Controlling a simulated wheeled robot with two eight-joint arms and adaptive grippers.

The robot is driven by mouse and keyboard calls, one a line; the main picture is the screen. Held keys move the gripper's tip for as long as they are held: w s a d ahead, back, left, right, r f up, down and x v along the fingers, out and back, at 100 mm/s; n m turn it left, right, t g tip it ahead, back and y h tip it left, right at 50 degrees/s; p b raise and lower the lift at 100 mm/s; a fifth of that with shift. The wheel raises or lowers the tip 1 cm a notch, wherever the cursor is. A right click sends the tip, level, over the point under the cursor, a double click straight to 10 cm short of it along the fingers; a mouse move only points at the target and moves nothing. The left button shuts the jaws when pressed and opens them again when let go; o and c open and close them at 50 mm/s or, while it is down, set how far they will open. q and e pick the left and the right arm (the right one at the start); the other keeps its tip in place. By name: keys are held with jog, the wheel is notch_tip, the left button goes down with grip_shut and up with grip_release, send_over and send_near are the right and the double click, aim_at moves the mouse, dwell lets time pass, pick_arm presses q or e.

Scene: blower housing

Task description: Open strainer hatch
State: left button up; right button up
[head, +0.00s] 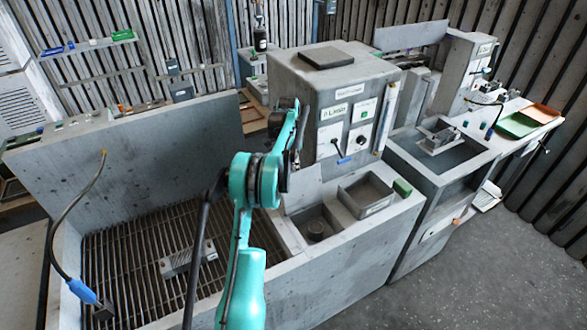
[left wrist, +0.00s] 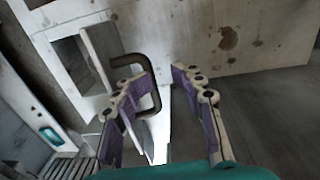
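A dark curved handle (left wrist: 153,82) stands out from a pale grey panel in the left wrist view; I cannot tell for sure whether this panel is the strainer hatch. My left gripper (left wrist: 160,82) is open, with its two purple-and-white fingers apart. The left-hand finger overlaps the handle in the picture, and part of the handle shows between the fingers. I cannot tell whether they touch. In the head view my teal left arm reaches up in front of the grey housing (head: 335,75); its fingers cannot be made out there. My right gripper is not in view.
A wide basin with a slatted grate (head: 130,255) lies at the left, with a small grey block (head: 187,258) on it. A blue-tipped hose (head: 82,291) hangs over its left side. A grey tray (head: 366,196) stands right of my arm. Open floor (head: 480,275) is at the right.

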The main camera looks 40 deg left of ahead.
pick_arm(q)
jog(key=shift+s+a+f, duration=0.1)
jog(key=shift+a+f, duration=0.15)
jog(key=shift+f, duration=0.4)
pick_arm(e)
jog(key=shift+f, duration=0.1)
pick_arm(q)
notch_tip(320, 180, up, 13)
jog(key=shift+a, duration=0.2)
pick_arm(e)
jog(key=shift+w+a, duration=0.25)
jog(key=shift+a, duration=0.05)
pick_arm(q)
jog(key=shift+w+r, duration=0.1)
jog(key=shift+w, duration=0.1)
